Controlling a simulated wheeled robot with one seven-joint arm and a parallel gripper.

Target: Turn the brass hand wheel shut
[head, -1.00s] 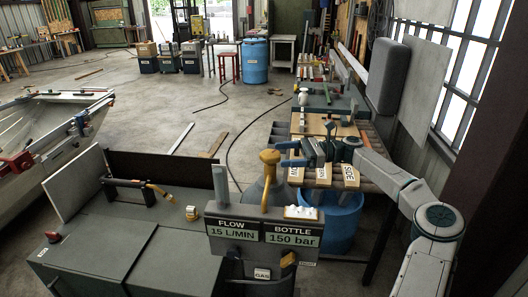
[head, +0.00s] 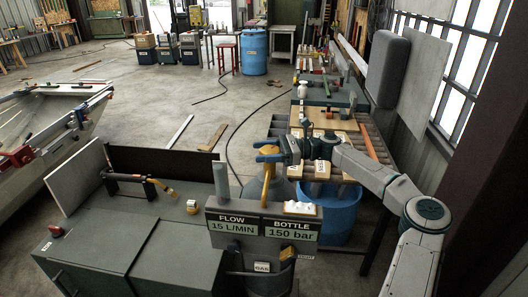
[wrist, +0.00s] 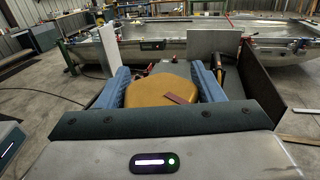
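The brass hand wheel (head: 269,154) sits on top of the grey gas bottle (head: 280,189), behind the gauge panel. In the wrist view the wheel (wrist: 160,91) is a yellow knob with a red-brown bar on its top. My gripper (head: 267,153) reaches in from the right, with one blue finger on each side of the wheel. In the wrist view the two fingers (wrist: 162,85) are spread and straddle the wheel with little gap. I cannot tell whether they touch it. The fingers hide part of the wheel in the head view.
The panel (head: 263,224) reads flow 15 L/MIN and bottle 150 bar. A yellow hose (head: 267,184) runs below the wheel. A dark green cabinet (head: 130,240) stands left. A blue barrel (head: 340,208) and a roller bench (head: 375,150) with labelled blocks stand right.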

